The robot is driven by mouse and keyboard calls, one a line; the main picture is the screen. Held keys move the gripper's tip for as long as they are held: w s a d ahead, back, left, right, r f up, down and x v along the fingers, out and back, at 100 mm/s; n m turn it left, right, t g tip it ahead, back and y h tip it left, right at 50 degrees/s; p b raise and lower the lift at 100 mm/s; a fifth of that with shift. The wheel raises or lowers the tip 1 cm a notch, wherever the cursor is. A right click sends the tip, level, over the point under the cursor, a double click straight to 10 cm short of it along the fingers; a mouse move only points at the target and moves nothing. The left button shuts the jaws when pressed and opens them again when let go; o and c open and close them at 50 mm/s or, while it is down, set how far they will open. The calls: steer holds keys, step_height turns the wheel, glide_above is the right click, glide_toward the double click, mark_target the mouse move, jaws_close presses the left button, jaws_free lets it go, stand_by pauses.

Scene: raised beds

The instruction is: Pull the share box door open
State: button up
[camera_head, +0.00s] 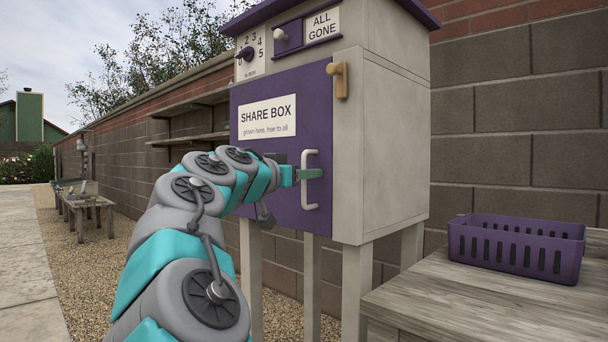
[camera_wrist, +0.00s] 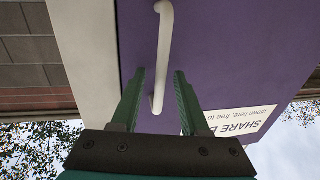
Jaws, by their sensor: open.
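The share box (camera_head: 390,150) is a cream cabinet on legs with a purple door (camera_head: 262,160). The door looks shut, with a white SHARE BOX label (camera_head: 267,116). A pale vertical bar handle (camera_head: 311,154) is on the door's right side. It also shows in the wrist view (camera_wrist: 163,40). A wooden turn latch (camera_head: 341,79) sits at the door's upper right edge, pointing down. My gripper (camera_head: 305,174) is at the handle. In the wrist view its green fingers (camera_wrist: 160,72) are open, one on each side of the handle; contact cannot be told.
A purple slotted basket (camera_head: 515,243) stands on a weathered wooden table (camera_head: 480,304) at the right. A brick wall (camera_head: 515,120) runs behind the box. A low bench (camera_head: 85,208) stands far left. Gravel and paving lie open at the left.

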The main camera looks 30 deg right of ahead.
steer(key=shift+c, duration=0.4)
jaws_close()
stand_by(1.0)
